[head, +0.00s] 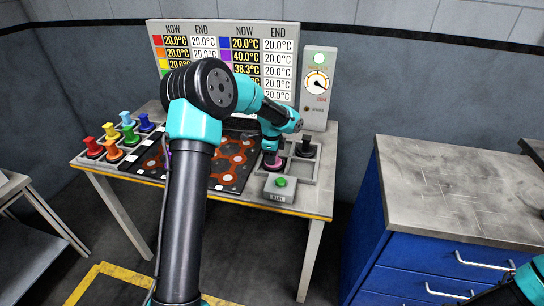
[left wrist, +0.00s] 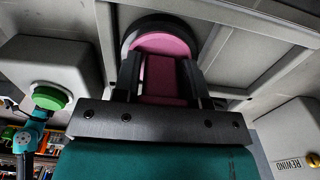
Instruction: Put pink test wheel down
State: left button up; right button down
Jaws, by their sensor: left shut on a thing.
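The pink test wheel (head: 273,164) is at the grey compartment tray (head: 304,176) on the right part of the table. My left gripper (head: 272,154) reaches down from above and is shut on it. In the left wrist view, both fingers of the gripper (left wrist: 161,76) stand on either side of the pink wheel (left wrist: 166,68), whose dark rim lies inside a grey compartment. Whether the rim rests on the compartment floor I cannot tell. My right gripper is out of view; only a teal part of my right arm shows at the lower right.
A black spool-shaped piece (head: 305,147) stands in a neighbouring compartment. A green button (head: 280,182) sits in front of the tray. Several coloured pieces stand at the table's left, beside a black board with orange tracks (head: 232,160). A temperature panel (head: 225,55) and dial box (head: 318,85) stand behind.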

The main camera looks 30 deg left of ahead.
pick_arm(q)
jog(key=shift+f, duration=0.1)
jog(key=o, duration=1.1)
notch_tip(320, 180, up, 12)
jog(key=shift+r, duration=0.15)
dwell(0.5)
